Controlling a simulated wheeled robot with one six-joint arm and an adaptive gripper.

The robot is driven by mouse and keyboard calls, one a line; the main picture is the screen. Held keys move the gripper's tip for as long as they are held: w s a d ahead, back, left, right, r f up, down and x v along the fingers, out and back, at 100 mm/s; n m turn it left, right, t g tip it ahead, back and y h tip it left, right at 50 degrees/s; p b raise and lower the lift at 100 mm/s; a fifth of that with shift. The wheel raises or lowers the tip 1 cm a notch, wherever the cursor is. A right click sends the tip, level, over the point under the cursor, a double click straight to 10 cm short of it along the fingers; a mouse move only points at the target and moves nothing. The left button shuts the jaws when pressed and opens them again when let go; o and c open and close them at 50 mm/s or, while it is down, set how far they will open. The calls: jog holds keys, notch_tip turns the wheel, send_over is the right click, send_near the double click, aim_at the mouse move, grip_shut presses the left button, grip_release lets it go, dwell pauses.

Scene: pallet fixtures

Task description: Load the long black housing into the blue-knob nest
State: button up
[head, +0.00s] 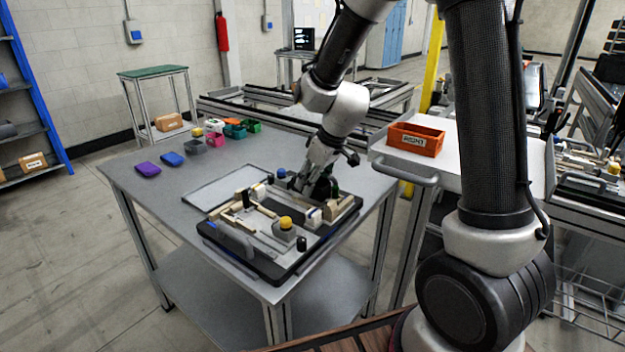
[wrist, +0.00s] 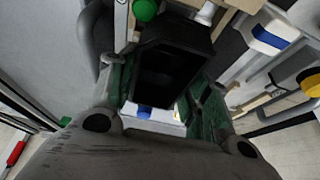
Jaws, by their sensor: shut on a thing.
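In the wrist view the black housing (wrist: 172,68), a dark open box, sits between the green-padded fingers of my gripper (wrist: 163,95). The gripper is shut on it. In the head view my gripper (head: 318,182) is low over the back right of the fixture pallet (head: 262,262), and the housing is mostly hidden by the fingers. A blue knob (head: 281,172) stands at the pallet's back edge, just left of my gripper. The blue-knob nest itself is largely hidden by the gripper. I cannot tell whether the housing touches the pallet.
A yellow knob (head: 285,222) on a grey block stands at the pallet's front. A green knob (wrist: 145,9) is close beside the housing. Several small coloured bins (head: 216,141) stand at the table's back. An orange bin (head: 415,139) is on the right-hand cart.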

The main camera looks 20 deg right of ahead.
jog(key=shift+f, duration=0.15)
jog(key=shift+f, duration=0.5)
jog(key=o, duration=1.2)
jog(key=shift+c, duration=0.2)
jog(key=v, duration=0.7)
jog(key=shift+r, duration=0.2)
jog(key=shift+a, duration=0.1)
